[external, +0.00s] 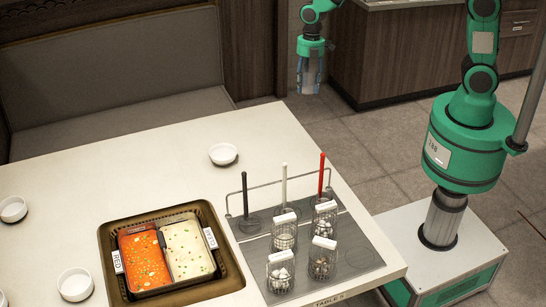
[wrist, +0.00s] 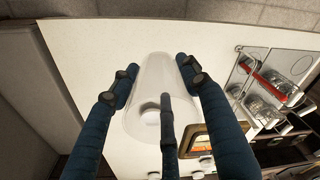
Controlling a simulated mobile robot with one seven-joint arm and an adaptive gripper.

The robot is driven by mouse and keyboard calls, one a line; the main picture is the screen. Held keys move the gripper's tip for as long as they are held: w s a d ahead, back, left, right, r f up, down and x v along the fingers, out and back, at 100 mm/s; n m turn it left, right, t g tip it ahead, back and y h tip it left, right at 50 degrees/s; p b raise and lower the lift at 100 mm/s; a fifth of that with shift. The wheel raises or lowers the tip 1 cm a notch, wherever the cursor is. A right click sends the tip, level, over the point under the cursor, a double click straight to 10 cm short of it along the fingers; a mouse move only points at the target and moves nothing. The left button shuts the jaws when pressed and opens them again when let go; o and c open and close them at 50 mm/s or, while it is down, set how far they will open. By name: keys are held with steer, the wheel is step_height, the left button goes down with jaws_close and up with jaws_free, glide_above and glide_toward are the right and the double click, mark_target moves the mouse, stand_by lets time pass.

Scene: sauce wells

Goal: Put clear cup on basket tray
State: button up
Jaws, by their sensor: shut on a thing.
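My gripper (external: 310,82) is shut on a clear cup (external: 311,73) in the air beyond the table's far edge, at the top of the external view. In the wrist view the see-through cup (wrist: 153,72) sits between my dark fingers (wrist: 155,78), and a white bowl shows through it. The dark grey tray (external: 360,258) with several wire baskets lies at the right end of the table. Its baskets also show at the right of the wrist view (wrist: 262,108).
A hotpot pan of red and white soup sits in a brown-rimmed well (external: 232,272). Black, white and red handles stand along a wire rack (external: 262,187) behind the baskets. White bowls (external: 222,154) stand on the table (external: 120,175). The table's far middle is mostly clear.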

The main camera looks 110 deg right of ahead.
steer(key=w+a+n, duration=0.3)
steer(key=a, duration=1.1)
steer(key=w+a+n, duration=0.2)
steer(key=w+a, duration=0.1)
steer(key=a, duration=1)
steer(key=s+a+n, duration=0.3)
steer(key=s+a, duration=0.2)
steer(key=a, duration=0.9)
steer(key=s+a+n+g, duration=0.1)
steer(key=s+a+n, duration=0.2)
steer(key=a, duration=1.1)
steer(key=shift+s+a+r+n, duration=0.2)
steer(key=shift+s+n, duration=0.2)
steer(key=shift+s, duration=0.6)
step_height(320, 180, down, 18)
steer(key=shift+w+d, duration=0.1)
steer(key=shift+d, duration=0.05)
steer(key=shift+c, duration=0.2)
steer(key=shift+w, duration=0.15)
steer(key=w+a, duration=0.1)
steer(key=w, duration=0.4)
steer(key=w+a+f, duration=0.1)
steer(key=w+a, duration=0.1)
steer(key=w, duration=0.3)
steer(key=w+a, duration=0.2)
steer(key=w, duration=0.2)
steer(key=shift+w+a+f, duration=0.2)
steer(key=shift+w+f, duration=0.05)
steer(key=shift+w, duration=0.15)
